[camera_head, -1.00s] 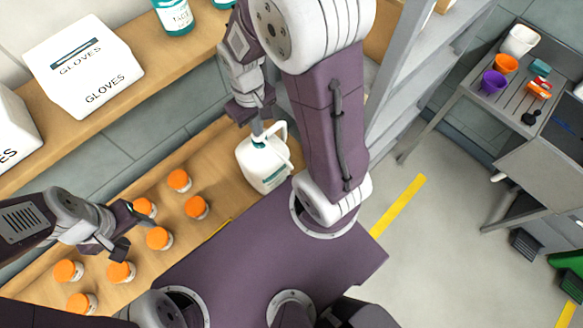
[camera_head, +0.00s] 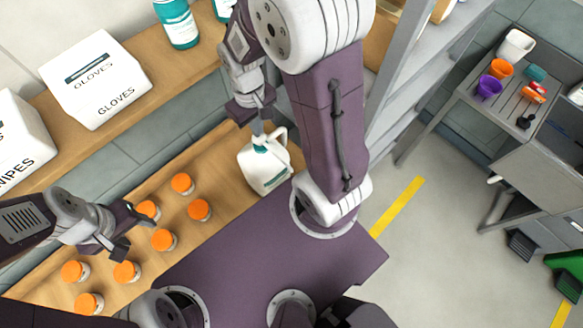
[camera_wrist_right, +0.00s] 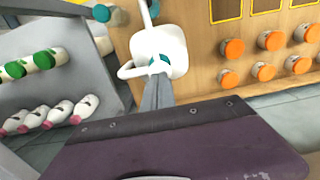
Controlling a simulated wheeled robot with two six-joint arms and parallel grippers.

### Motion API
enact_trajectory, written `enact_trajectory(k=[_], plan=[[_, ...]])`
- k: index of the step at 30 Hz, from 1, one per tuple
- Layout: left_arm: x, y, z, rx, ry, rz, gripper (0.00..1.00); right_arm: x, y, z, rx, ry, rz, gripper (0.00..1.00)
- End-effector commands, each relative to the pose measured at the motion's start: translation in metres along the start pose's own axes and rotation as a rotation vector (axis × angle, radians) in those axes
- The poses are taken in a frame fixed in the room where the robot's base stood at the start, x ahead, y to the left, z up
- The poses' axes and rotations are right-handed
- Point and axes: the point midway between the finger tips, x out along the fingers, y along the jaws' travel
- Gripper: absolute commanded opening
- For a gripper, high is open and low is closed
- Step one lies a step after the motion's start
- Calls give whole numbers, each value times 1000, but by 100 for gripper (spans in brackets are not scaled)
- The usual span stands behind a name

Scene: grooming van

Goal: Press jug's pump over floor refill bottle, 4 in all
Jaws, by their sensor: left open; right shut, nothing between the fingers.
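The white jug (camera_head: 266,168) with a teal label stands on the lower wooden shelf, beside the shelf upright; it also shows in the right wrist view (camera_wrist_right: 166,45). Its pump top (camera_head: 260,143) is mostly hidden behind my right gripper's fingers. My right gripper (camera_head: 257,130) is shut, its fingertips pointing down at the pump area; in the right wrist view its fingers (camera_wrist_right: 158,92) reach the teal part on the jug's top. I cannot tell whether they touch. My left gripper (camera_head: 138,232) is open and empty above the orange-capped jars. I cannot make out a floor refill bottle.
Several orange-capped jars (camera_head: 164,240) stand on the lower shelf left of the jug. A metal cart (camera_head: 470,95) with cups stands at right. Grey floor with yellow lines (camera_head: 398,208) is clear between.

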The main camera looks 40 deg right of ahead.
Motion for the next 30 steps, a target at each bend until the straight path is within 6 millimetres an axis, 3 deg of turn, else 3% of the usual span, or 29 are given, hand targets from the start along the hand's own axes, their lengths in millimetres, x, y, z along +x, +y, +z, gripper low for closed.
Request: enact_trajectory(k=[30], plan=[[23, 0, 2, 0, 0, 0, 55, 30, 0, 0, 0, -1, 0, 0]])
